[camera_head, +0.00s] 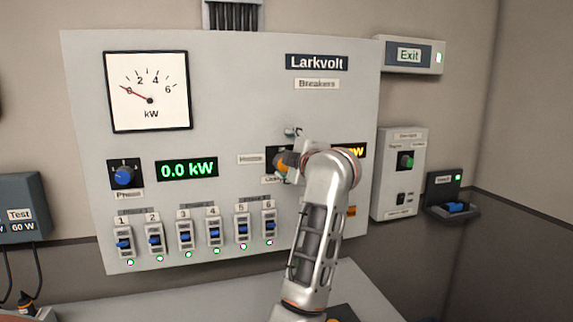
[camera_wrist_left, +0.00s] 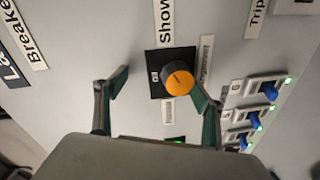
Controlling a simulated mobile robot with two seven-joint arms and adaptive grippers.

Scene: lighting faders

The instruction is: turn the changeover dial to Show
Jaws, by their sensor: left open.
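The changeover dial (camera_wrist_left: 180,78) is a round knob with an orange face on a black square plate. A "Show" label (camera_wrist_left: 166,22) stands beside the plate, and a mark reading "Off" is on the plate. Which way the dial's pointer faces is hard to tell. In the head view the dial (camera_head: 281,162) is partly hidden by my left gripper (camera_head: 291,150). In the left wrist view my left gripper (camera_wrist_left: 158,82) is open, its fingers apart; one fingertip is close beside the dial and the other is well away from it. Contact cannot be told. My right gripper is not in view.
The grey breaker panel (camera_head: 225,100) carries a kW gauge (camera_head: 149,92), a blue phase knob (camera_head: 123,176), a green 0.0 kW display (camera_head: 187,168) and a row of breaker switches (camera_head: 184,236).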

